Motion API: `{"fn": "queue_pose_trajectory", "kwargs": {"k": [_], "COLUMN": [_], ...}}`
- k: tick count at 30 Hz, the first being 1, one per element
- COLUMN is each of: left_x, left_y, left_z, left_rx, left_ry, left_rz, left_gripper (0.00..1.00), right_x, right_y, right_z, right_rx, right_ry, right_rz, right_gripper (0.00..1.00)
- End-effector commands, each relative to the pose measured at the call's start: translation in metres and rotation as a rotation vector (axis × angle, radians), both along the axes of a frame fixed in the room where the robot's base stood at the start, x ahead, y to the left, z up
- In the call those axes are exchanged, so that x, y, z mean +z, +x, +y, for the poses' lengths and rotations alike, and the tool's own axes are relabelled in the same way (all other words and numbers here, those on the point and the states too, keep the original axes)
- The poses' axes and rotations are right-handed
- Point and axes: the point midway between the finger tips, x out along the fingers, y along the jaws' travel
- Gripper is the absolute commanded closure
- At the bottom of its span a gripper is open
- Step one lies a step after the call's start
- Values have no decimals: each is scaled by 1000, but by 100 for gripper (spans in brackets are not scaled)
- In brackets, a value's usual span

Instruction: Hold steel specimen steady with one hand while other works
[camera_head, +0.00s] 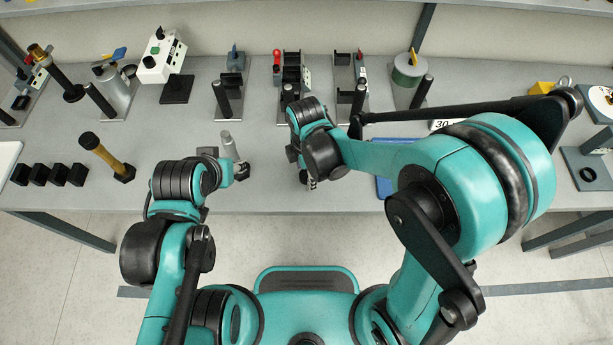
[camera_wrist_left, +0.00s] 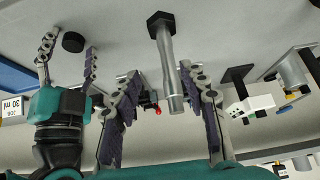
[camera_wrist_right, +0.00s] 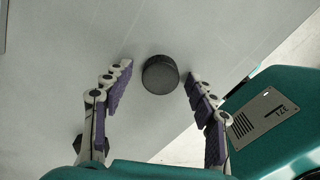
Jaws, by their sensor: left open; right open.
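The steel specimen (camera_head: 231,148) is a grey metal rod on a black hexagonal foot (camera_head: 240,171), on the table left of centre. In the left wrist view the specimen (camera_wrist_left: 170,72) runs between the fingers of my left gripper (camera_wrist_left: 161,80), which is open with gaps on both sides. My left gripper (camera_head: 222,165) partly shows beside the rod in the head view. My right gripper (camera_head: 308,182) is open over the table, right of the specimen. In the right wrist view a black round disc (camera_wrist_right: 160,74) lies between its open fingertips (camera_wrist_right: 157,72), apparently not gripped.
A brass-coloured rod (camera_head: 106,154) on a black foot and several black blocks (camera_head: 48,174) stand at the left. Several fixtures, including a white box (camera_head: 161,57), line the back. A blue tray (camera_head: 384,187) lies right of my right gripper, partly hidden by my arm.

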Motion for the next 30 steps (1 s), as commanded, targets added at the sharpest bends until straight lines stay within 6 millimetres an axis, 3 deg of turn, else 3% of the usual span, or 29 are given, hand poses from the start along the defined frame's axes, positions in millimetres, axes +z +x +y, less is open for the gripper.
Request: {"fn": "queue_pose_trajectory", "kwargs": {"k": [7,12,13,24,30], "left_x": [1,1,1,2,10], "left_y": [0,0,0,0,0], "left_z": [0,0,0,0,0], "left_rx": [0,0,0,0,0], "left_ry": [0,0,0,0,0], "left_rz": [0,0,0,0,0], "left_gripper": [57,57,57,57,57], "right_x": [1,1,1,3,19], "right_y": [0,0,0,0,0], "right_z": [0,0,0,0,0], "right_rx": [0,0,0,0,0], "right_ry": [0,0,0,0,0], "right_rz": [0,0,0,0,0], "right_gripper": [45,90,94,94,94]}}
